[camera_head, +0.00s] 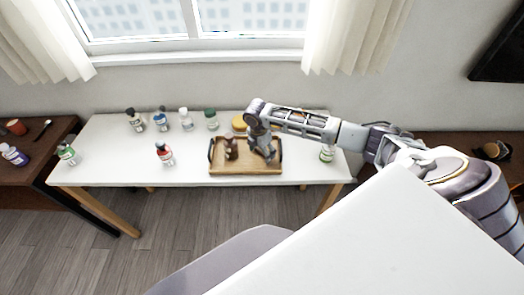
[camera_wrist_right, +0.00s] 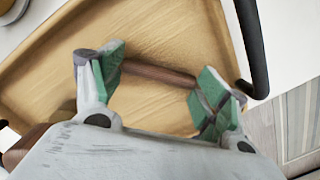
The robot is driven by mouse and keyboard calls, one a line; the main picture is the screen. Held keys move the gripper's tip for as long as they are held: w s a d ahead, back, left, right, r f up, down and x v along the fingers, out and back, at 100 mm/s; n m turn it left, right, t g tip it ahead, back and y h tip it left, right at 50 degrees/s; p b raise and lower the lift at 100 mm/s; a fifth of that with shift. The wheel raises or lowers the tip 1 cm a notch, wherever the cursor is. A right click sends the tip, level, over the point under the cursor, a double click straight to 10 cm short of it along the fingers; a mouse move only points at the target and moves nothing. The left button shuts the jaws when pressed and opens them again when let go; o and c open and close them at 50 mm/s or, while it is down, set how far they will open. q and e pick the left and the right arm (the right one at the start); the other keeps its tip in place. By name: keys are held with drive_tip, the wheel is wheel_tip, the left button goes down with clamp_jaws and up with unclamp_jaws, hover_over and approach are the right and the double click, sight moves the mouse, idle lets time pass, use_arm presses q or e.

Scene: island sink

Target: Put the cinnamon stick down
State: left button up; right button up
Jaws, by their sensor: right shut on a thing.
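My right gripper (camera_head: 264,154) reaches in from the right and points down over the wooden tray (camera_head: 246,172) on the white table. In the right wrist view, its green-padded fingers (camera_wrist_right: 160,78) are shut on the brown cinnamon stick (camera_wrist_right: 158,73), which spans between the pads. The stick is over the bare floor of the tray (camera_wrist_right: 165,35); I cannot tell whether it touches it. In the head view the gripper hides the stick. My left gripper is not in view.
Several bottles line the table's back, including a green-capped one (camera_head: 211,119). A red-labelled bottle (camera_head: 164,153) stands left of the tray, and another bottle (camera_head: 327,153) right. A black tray handle (camera_wrist_right: 252,45) is near the fingers.

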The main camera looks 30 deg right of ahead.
drive_tip(key=o, duration=0.7)
wheel_tip(320, 180, up, 12)
drive_tip(key=a, duration=0.1)
drive_tip(key=shift+s+a, duration=0.15)
drive_tip(key=shift+a, duration=0.1)
idle(0.3)
idle(0.7)
